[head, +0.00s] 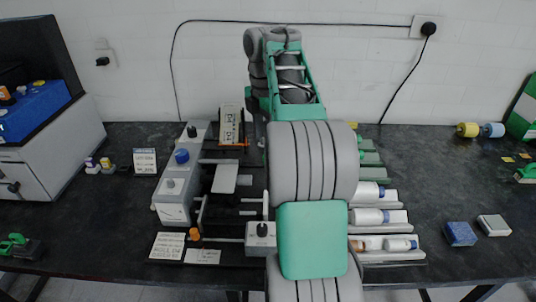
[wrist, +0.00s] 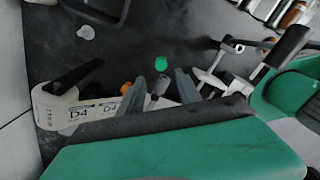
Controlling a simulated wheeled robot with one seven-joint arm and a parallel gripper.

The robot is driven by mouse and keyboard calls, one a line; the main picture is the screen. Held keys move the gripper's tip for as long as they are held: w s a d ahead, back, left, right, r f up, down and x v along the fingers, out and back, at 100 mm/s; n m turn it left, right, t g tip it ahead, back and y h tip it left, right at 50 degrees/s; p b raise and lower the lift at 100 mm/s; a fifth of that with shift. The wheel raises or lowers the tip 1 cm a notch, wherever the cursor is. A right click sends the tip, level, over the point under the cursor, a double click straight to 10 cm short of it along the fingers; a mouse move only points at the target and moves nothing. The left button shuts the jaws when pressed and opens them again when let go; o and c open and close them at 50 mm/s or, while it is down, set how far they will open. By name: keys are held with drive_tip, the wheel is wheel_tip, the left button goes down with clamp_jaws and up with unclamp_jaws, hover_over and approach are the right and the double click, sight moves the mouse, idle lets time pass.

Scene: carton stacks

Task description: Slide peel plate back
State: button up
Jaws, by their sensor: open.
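A light grey flat plate (head: 224,178), which looks like the peel plate, lies on the dark-framed labelling device on the bench. A printed label strip (head: 231,124) stands upright behind it, with orange at its base. In the wrist view, a pale strip marked D4 (wrist: 85,113) runs left of the fingers. My gripper (wrist: 161,86) is open, its grey fingers apart, close to the end of that strip and an orange part (wrist: 126,88). I cannot tell whether it touches anything. In the head view my arm hides the fingers and the device's right side.
A grey box with a blue knob (head: 182,157) adjoins the device on the left. A small control box (head: 261,232) is in front. Blue (head: 460,233) and grey blocks sit farther right.

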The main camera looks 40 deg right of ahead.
drive_tip(key=f+b, duration=0.1)
drive_tip(key=f, duration=0.1)
drive_tip(key=f+b, duration=0.3)
drive_tip(key=f, duration=0.1)
drive_tip(key=shift+s+d+f+b, duration=0.2)
drive_tip(key=shift+d+b, duration=0.1)
drive_tip(key=shift+b, duration=0.05)
clamp_jaws()
drive_tip(key=shift+w, duration=0.1)
idle(0.9)
